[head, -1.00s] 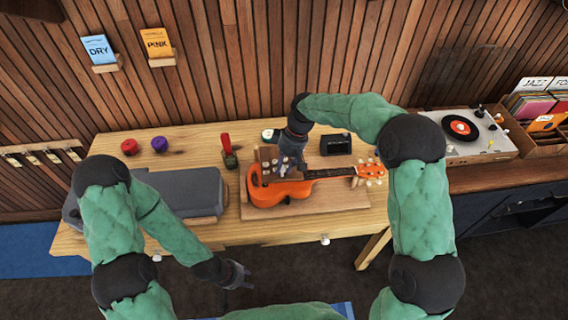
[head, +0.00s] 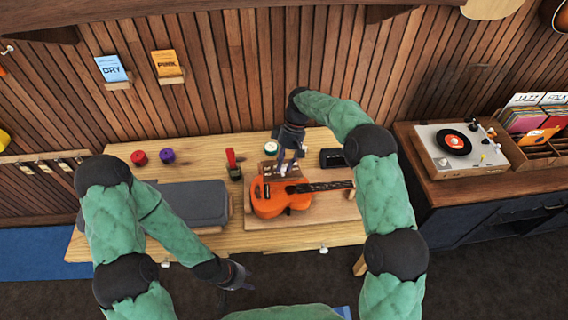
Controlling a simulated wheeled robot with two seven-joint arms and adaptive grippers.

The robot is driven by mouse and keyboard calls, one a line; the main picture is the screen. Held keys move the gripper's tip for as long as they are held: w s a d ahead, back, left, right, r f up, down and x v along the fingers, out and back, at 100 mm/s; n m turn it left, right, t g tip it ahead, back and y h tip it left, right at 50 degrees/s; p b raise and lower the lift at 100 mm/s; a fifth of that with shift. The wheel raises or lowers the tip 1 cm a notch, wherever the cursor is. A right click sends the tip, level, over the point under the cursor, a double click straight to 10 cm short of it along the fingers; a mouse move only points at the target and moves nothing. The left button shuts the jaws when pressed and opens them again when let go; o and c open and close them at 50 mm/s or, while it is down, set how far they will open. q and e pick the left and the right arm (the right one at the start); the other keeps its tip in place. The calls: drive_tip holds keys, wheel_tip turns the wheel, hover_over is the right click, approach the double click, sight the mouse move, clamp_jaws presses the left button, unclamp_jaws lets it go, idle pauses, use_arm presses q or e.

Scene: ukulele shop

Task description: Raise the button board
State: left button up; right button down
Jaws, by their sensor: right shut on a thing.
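The button board looks to be the small brown board with pale dots (head: 270,171), standing at the body end of an orange ukulele (head: 267,198). My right gripper (head: 289,168) reaches down from above at the board's right edge and is shut on it; the fingers hide part of that edge. The ukulele lies on a light wooden board (head: 320,212) on the table. My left gripper (head: 246,279) is empty and looks open, in front of the table's front edge and away from the board.
A grey case (head: 190,203) lies left of the ukulele. A red and a purple round item (head: 167,156), a red-topped tool (head: 232,163), a green-and-white tin (head: 270,147) and a black box (head: 333,158) line the back. A record player (head: 461,148) stands on the right cabinet.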

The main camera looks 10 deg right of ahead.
idle(0.3)
use_arm(q)
drive_tip(key=shift+a+f, duration=0.1)
drive_tip(key=shift+f, duration=0.05)
clamp_jaws()
drive_tip(key=w+d+n+g+h, duration=0.4)
drive_tip(key=w+d+n+h, duration=0.35)
drive_tip(key=n, duration=0.85)
drive_tip(key=w+a+r+n+t+h, duration=0.25)
drive_tip(key=w+r+n+h, duration=0.2)
drive_tip(key=w, duration=0.25)
drive_tip(key=w+a+r+n+t+h, duration=0.2)
drive_tip(key=w+r+n+t+h, duration=0.2)
drive_tip(key=w+r, duration=0.25)
drive_tip(key=w+d+r, duration=0.4)
drive_tip(key=d, duration=0.6)
drive_tip(key=shift+w+r, duration=0.15)
drive_tip(key=shift+w, duration=0.15)
